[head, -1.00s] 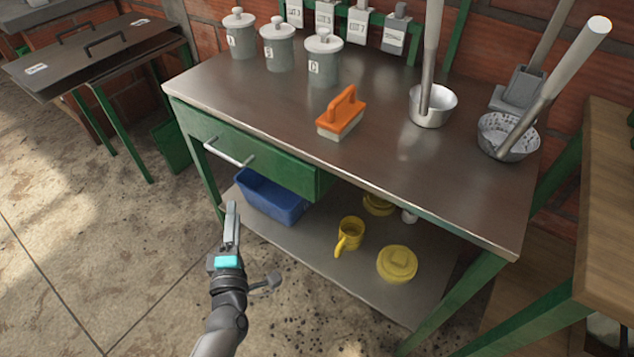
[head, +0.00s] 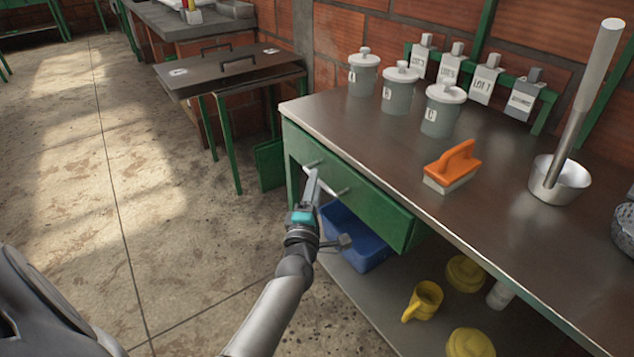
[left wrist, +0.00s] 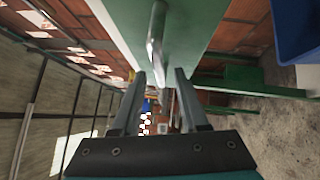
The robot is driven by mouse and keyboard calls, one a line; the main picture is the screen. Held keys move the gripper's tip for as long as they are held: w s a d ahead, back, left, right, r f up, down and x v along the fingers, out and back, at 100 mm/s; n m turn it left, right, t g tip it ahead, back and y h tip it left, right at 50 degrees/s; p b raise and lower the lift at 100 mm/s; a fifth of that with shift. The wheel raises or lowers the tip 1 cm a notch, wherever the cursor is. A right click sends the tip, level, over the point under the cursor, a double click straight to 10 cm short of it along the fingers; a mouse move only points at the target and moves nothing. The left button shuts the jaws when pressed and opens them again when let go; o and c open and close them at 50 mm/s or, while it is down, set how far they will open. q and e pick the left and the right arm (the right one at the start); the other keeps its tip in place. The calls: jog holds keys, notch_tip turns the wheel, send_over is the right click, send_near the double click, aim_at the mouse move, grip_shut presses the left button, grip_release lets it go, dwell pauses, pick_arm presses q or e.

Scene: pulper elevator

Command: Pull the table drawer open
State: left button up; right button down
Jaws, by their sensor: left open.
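The table drawer (head: 378,204) has a green front under the steel worktop, and I cannot tell whether it is fully closed. Its pale metal bar handle (head: 338,191) is partly hidden by my left gripper (head: 313,182). This gripper is open, with its fingertips at the handle in the head view. In the left wrist view the handle (left wrist: 156,35) lies just beyond the tips of the two spread fingers (left wrist: 157,85), roughly in line with the gap. Nothing is held, and contact cannot be told. My right gripper is not in view.
A blue bin (head: 352,238), a yellow mug (head: 424,300) and yellow lids stand on the lower shelf. The floor at left is clear.

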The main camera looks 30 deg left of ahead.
pick_arm(q)
jog(key=shift+b+x, duration=0.3)
jog(key=shift+x, duration=1.05)
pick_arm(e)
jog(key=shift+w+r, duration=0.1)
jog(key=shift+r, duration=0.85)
pick_arm(q)
grip_shut()
